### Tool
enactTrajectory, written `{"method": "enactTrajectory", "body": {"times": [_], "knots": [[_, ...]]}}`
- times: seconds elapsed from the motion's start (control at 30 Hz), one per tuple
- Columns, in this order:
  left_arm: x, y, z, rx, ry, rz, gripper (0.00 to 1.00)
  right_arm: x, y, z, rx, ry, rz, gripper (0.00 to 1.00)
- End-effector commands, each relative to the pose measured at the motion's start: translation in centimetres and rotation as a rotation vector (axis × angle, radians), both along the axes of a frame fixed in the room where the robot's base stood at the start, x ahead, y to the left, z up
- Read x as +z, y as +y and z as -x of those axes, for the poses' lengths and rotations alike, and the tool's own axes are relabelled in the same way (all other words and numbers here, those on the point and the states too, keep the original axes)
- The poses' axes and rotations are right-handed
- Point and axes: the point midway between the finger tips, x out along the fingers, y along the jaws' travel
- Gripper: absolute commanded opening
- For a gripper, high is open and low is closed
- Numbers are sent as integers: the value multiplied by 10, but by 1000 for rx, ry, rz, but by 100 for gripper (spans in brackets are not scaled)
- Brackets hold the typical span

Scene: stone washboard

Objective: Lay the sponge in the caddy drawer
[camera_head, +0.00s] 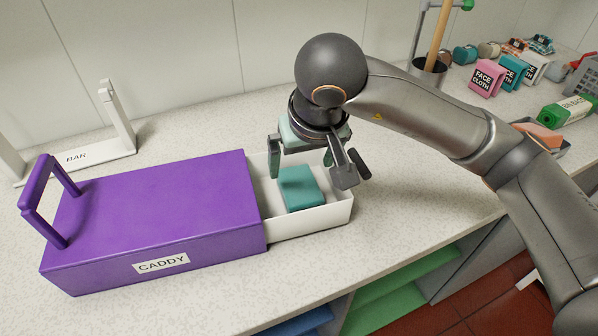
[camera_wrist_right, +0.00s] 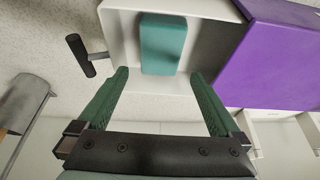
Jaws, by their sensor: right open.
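The teal sponge (camera_head: 300,188) lies flat in the open white drawer (camera_head: 310,222) of the purple caddy (camera_head: 160,205). In the right wrist view the sponge (camera_wrist_right: 163,44) rests on the drawer floor, with clear drawer floor around it. My right gripper (camera_head: 301,158) is over the drawer, just above and behind the sponge. Its green fingers are spread wide and hold nothing. In the right wrist view the fingertips (camera_wrist_right: 160,76) point toward the sponge with a gap on each side. My left gripper is not in view.
The drawer's dark handle (camera_wrist_right: 79,55) sticks out at its end, close to my right gripper. A white stand marked BAR (camera_head: 76,157) is at the back left. The front counter is clear.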

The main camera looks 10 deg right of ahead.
Motion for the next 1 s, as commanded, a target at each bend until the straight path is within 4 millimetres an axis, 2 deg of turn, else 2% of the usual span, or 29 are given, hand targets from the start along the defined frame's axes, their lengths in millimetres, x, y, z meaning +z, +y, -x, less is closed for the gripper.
{"method": "enactTrajectory", "body": {"times": [0.03,0.2,0.37,0.87,1.0], "knots": [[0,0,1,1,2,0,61,11,0,3,2,-5,0,100],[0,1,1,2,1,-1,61,34,-1,13,1,-3,0,100],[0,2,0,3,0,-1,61,42,-1,18,1,0,1,100],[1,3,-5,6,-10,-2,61,41,0,19,2,5,-3,100],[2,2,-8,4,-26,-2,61,22,15,30,6,80,-84,100]]}}
